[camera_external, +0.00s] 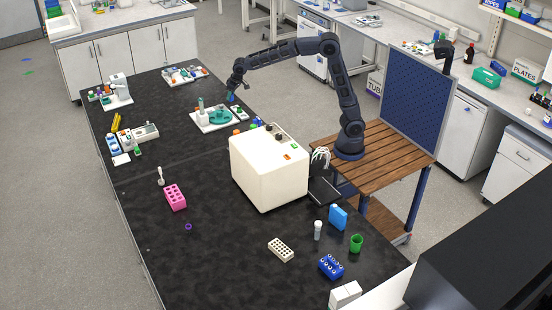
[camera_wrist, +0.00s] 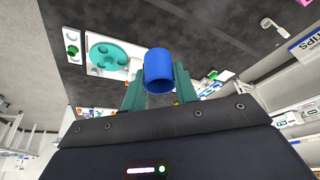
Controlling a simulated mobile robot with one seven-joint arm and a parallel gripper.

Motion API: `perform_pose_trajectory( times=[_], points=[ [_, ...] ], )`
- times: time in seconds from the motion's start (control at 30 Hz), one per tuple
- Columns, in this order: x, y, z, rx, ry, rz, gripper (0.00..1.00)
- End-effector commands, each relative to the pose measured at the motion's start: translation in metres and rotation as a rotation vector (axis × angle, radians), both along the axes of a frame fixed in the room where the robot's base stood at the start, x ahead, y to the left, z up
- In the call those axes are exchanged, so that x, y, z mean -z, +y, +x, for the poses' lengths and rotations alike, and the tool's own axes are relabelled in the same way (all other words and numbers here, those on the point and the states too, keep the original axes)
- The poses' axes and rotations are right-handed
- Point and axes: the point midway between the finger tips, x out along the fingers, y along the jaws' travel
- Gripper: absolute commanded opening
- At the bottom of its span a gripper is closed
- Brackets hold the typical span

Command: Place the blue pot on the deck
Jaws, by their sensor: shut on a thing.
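The blue pot (camera_wrist: 159,66) is between the two teal fingers of my gripper (camera_wrist: 158,84) in the wrist view, and the gripper is shut on it. In the external view my gripper (camera_external: 233,92) is at the end of the outstretched arm, with the small blue pot (camera_external: 231,99) just under it. A white plate with a teal round disc (camera_external: 219,114), perhaps the deck, lies on the black bench below and left of the pot. The plate also shows in the wrist view (camera_wrist: 94,67), left of the pot. The pot appears held above the bench, apart from the plate.
A large cream box instrument (camera_external: 268,170) stands on the bench nearer the camera. A white tray of small items (camera_external: 186,75) lies farther back. The bench left of the plate has clear black surface.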

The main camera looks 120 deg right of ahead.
Motion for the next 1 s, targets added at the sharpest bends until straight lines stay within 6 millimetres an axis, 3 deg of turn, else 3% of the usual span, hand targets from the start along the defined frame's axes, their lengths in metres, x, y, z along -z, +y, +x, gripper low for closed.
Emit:
perform_pose_trajectory(
  times=[0.03,0.2,0.5,0.63,0.93,1.0],
  points=[
    [0.000,-0.021,-0.012,0.046,0.001,-0.002,0.04],
    [-0.001,-0.082,-0.055,0.201,0.001,-0.007,0.04],
    [-0.005,-0.174,-0.141,0.460,0.004,-0.021,0.04],
    [-0.006,-0.200,-0.172,0.544,0.004,-0.027,0.04],
    [-0.010,-0.236,-0.221,0.670,0.003,-0.040,0.04],
    [0.007,-0.234,-0.219,0.665,0.007,-0.037,0.04]
  ],
)
